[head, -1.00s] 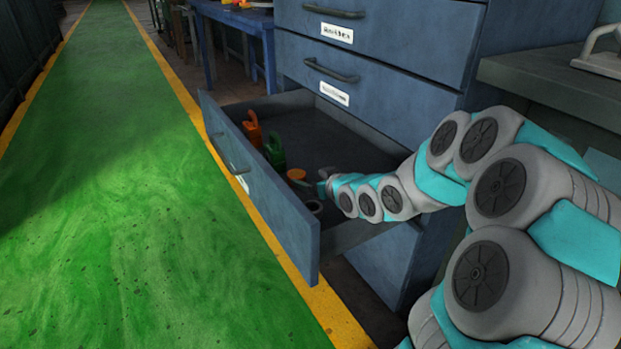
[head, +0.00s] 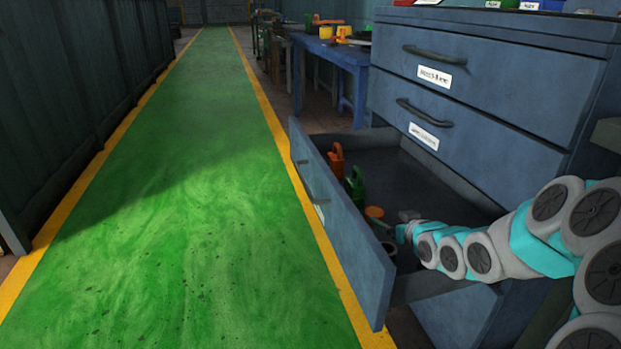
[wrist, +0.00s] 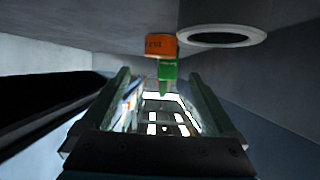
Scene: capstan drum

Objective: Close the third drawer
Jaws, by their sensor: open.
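The third drawer (head: 345,232) of the blue-grey cabinet stands pulled far out, its front panel beside the green walkway. A dark bar handle sits on its outer face. My arm reaches in from the right, and my gripper (head: 404,232) is over or inside the open drawer, close to the inner side of its front panel. In the wrist view my gripper (wrist: 155,100) has its two fingers apart with nothing held between them. Whether it touches the drawer is not clear. The two drawers above, the top one (head: 480,80) and the second (head: 450,137), are shut.
Inside the drawer are an orange item (head: 337,160), a green item (head: 355,188), an orange round piece (head: 374,212) and a grey ring (head: 388,248). A blue table (head: 340,55) stands beyond the cabinet. The green walkway (head: 200,220) is clear.

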